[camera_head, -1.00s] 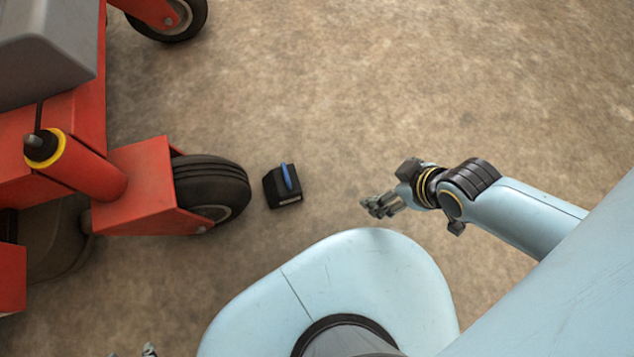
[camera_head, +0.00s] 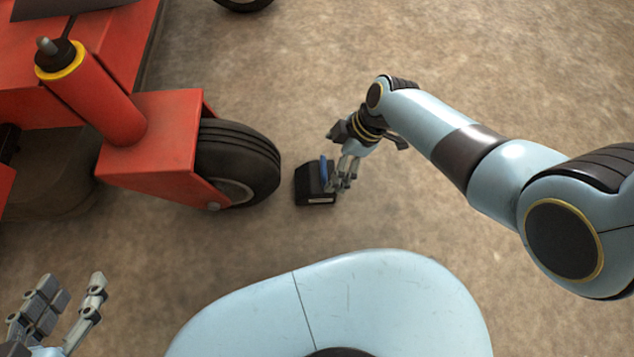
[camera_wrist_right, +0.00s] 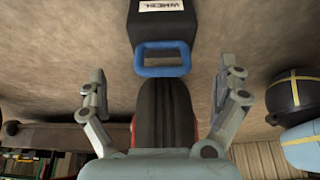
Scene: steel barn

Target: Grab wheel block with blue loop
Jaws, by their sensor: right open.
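The wheel block (camera_head: 316,188) is a black wedge with a blue loop (camera_head: 324,170) on it. It stands on the floor just right of the black tyre. My right gripper (camera_head: 345,178) is right beside it, to its right, in the head view. In the right wrist view the black block (camera_wrist_right: 162,22) with a white label is at the top, and the blue loop (camera_wrist_right: 162,71) hangs ahead, between the lines of the two open fingers (camera_wrist_right: 164,92). The fingers are apart and empty. My left gripper (camera_head: 66,308) is at the lower left, its fingers spread and empty.
The black tyre (camera_head: 238,162) of a red machine (camera_head: 150,130) stands close to the block's left side. My light blue base fills the bottom of the head view. The concrete floor (camera_head: 300,60) beyond the block is clear.

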